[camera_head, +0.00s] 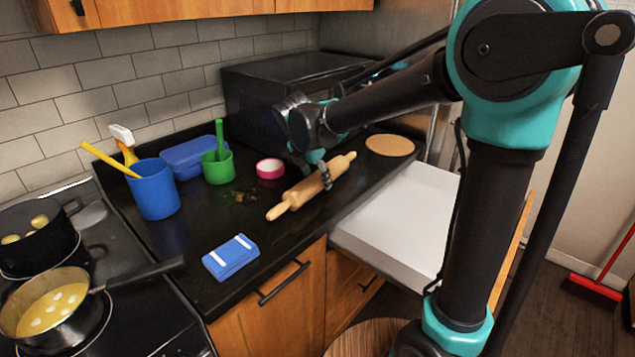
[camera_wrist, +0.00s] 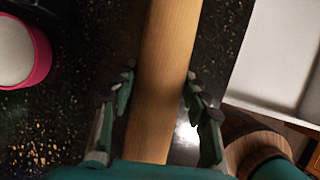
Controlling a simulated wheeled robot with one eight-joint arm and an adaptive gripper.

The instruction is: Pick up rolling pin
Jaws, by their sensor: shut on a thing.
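The wooden rolling pin (camera_head: 301,192) lies diagonally along the black counter in the head view, near its front edge. In the wrist view the pin's barrel (camera_wrist: 167,75) runs up the middle of the picture. My gripper (camera_head: 321,174) is over the pin from above, with one finger showing on its near side. In the wrist view my gripper (camera_wrist: 158,90) has a finger on each side of the barrel and is shut on it. I cannot tell whether the pin is lifted off the counter.
A round cork mat (camera_head: 390,146) lies at right. A white open drawer (camera_head: 398,215) sits below the counter edge.

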